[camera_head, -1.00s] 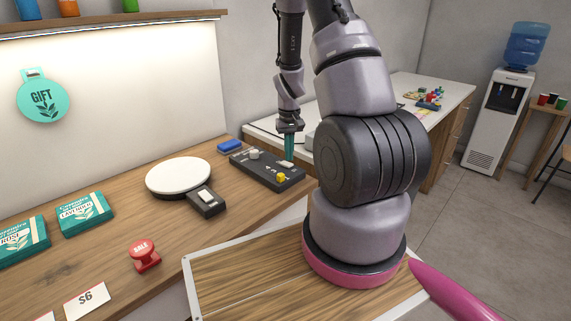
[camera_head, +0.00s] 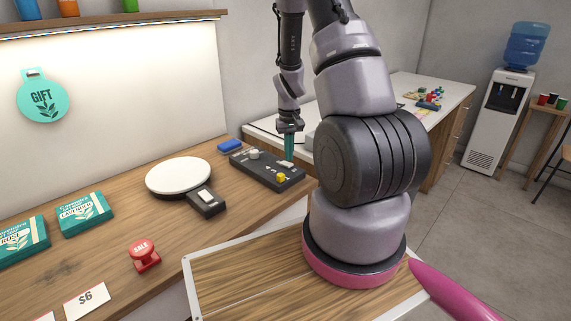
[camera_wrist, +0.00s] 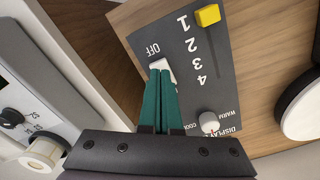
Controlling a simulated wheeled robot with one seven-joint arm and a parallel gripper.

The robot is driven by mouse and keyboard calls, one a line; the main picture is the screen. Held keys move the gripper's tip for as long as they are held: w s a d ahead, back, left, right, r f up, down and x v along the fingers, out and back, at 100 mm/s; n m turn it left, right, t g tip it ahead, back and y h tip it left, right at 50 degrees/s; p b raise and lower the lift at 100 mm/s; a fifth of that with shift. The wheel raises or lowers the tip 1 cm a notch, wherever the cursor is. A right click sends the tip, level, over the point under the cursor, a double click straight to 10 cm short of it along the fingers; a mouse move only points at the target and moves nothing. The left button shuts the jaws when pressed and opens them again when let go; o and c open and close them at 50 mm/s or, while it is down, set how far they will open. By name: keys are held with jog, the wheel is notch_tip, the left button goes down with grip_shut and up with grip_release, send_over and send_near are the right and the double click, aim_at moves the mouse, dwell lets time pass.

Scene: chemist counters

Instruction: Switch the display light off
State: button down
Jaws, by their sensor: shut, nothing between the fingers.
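The dark control panel (camera_head: 262,172) lies on the wooden counter. In the wrist view its lettering (camera_wrist: 190,50) reads OFF, DISPLAY and 1 to 4. A white rocker switch (camera_wrist: 161,65) sits beside OFF and also shows in the head view (camera_head: 287,164). My gripper (camera_wrist: 161,73) is shut and empty, its teal fingertips over the switch and partly hiding it. I cannot tell whether they touch it. In the head view my gripper (camera_head: 289,160) points down at the panel. The display light (camera_head: 100,31) under the shelf glows.
A yellow knob (camera_wrist: 207,15) is at 1. A white dial (camera_wrist: 209,121) sits near WARM. A white round turntable (camera_head: 178,175) with its own switch box (camera_head: 206,202) stands left of the panel. A blue block (camera_head: 230,146) lies behind it.

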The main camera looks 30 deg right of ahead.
jog(key=shift+f, duration=0.95)
dwell(0.4)
jog(key=shift+r, duration=3.5)
notch_tip(320, 180, up, 11)
jog(key=t, duration=0.2)
send_over(289, 164)
jog(key=a, duration=0.4)
jog(key=s+a+r+m+t+y, duration=0.1)
jog(key=s+a+r, duration=0.3)
jog(key=r, duration=0.6)
jog(key=s+a+r+m+t+y, duration=0.1)
jog(key=s+a+r+t, duration=0.3)
jog(key=s+r, duration=0.7)
jog(key=s+a, duration=0.1)
jog(key=s, duration=0.3)
jog(key=shift+s+a+r, duration=0.2)
jog(key=shift+s+r, duration=0.15)
